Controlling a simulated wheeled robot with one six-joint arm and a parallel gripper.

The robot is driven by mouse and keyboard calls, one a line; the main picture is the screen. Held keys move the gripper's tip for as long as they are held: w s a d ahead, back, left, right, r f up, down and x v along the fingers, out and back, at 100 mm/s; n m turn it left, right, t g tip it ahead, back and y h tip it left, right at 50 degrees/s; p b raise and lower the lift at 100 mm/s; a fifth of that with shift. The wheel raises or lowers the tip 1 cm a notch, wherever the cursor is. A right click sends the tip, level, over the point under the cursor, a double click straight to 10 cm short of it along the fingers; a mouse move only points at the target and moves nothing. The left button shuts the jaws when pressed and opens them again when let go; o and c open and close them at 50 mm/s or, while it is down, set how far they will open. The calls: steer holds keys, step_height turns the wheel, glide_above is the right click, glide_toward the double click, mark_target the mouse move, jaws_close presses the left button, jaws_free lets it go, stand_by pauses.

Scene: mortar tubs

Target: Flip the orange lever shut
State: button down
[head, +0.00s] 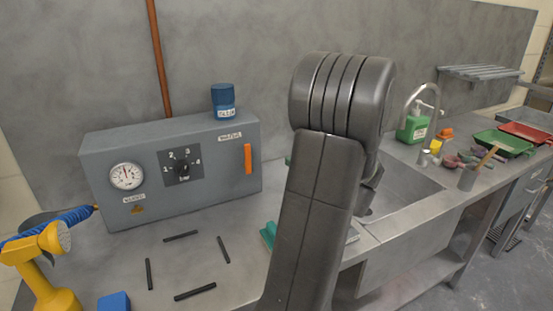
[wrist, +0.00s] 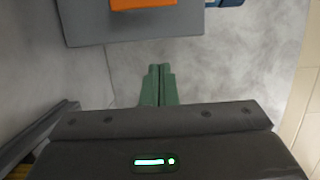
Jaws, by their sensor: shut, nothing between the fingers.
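The orange lever (head: 248,158) is on the right part of the front of a grey box (head: 215,190), and its long side looks upright. In the wrist view an orange piece, seemingly the lever (wrist: 143,3), is cut off by the top edge, on the grey box (wrist: 130,30). My gripper (wrist: 160,70) has green fingers held together with nothing between them. A gap shows between the fingertips and the box in the wrist view. In the head view my arm hides most of the gripper.
A yellow tool (head: 45,265) stands at left, a sink (head: 405,200) at right.

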mark_target(249, 155)
steer(key=w+a+p, duration=0.3)
steer(key=w+a, duration=0.2)
steer(key=a, duration=0.4)
steer(key=shift+w, duration=0.4)
steer(key=shift+s+a+n+b, duration=0.15)
steer(key=shift+a+n+b, duration=0.4)
steer(key=shift+b, duration=1.15)
steer(key=n+b, duration=0.1)
steer(key=b, duration=0.2)
steer(key=a+n+b, duration=0.1)
steer(key=b, duration=0.2)
steer(key=shift+s+a+n+g+h, duration=0.2)
steer(key=shift+s+n+g+h, duration=0.1)
steer(key=shift+s+n+g, duration=0.1)
steer(key=s+a+f+n+h+b, duration=0.2)
steer(key=a+n+b, duration=0.4)
steer(key=b, duration=1.1)
steer(key=f+n+h, duration=0.1)
steer(key=n, duration=0.3)
steer(key=shift+s+h+b, duration=0.25)
steer(key=shift+h+b, duration=0.15)
steer(key=shift+a+f+n, duration=0.15)
steer(key=shift+n, duration=0.1)
